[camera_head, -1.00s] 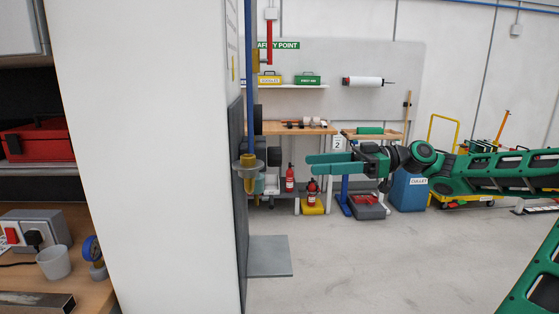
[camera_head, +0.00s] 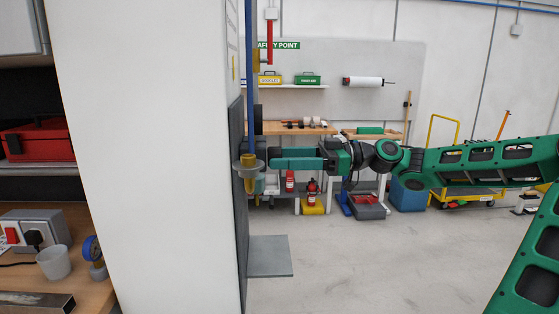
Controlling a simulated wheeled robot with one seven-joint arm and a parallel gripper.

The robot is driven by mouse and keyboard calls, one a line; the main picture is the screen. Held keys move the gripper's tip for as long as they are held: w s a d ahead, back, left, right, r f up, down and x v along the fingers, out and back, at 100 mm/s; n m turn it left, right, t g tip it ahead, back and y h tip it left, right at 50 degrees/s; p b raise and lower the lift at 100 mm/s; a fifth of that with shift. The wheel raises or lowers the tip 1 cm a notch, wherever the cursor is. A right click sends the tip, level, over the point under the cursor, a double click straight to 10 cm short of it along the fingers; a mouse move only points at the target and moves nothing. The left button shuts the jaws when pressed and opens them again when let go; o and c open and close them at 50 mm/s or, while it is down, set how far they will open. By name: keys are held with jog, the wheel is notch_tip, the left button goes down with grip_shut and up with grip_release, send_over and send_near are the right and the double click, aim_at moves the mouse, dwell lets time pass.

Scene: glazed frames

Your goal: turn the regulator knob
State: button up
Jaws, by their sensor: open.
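The regulator is mounted on the dark panel on the side of the white wall, seen edge-on, with a brass and grey body (camera_head: 249,174) under a blue pipe. A black round part (camera_head: 258,120) sticks out above it. The black knob beside the body is now mostly hidden behind my gripper; a dark edge (camera_head: 260,142) shows above the fingers. My gripper (camera_head: 275,160) is level and points left, with its fingertips at the regulator. The fingers overlap in this view but are open. I cannot tell whether they touch or surround the knob.
The white wall (camera_head: 150,150) fills the left middle, with a bench (camera_head: 85,290) left of it. A grey plate (camera_head: 269,255) juts out low below the regulator. A workbench (camera_head: 290,128) and fire extinguishers (camera_head: 312,190) stand behind.

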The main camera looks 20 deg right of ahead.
jog(key=c, duration=1.1)
jog(key=shift+o, duration=0.2)
jog(key=shift+w+m, duration=0.1)
jog(key=shift+m, duration=0.5)
jog(key=o, duration=1.1)
jog(key=shift+c, duration=0.2)
jog(key=v, duration=1)
jog(key=shift+d, duration=0.4)
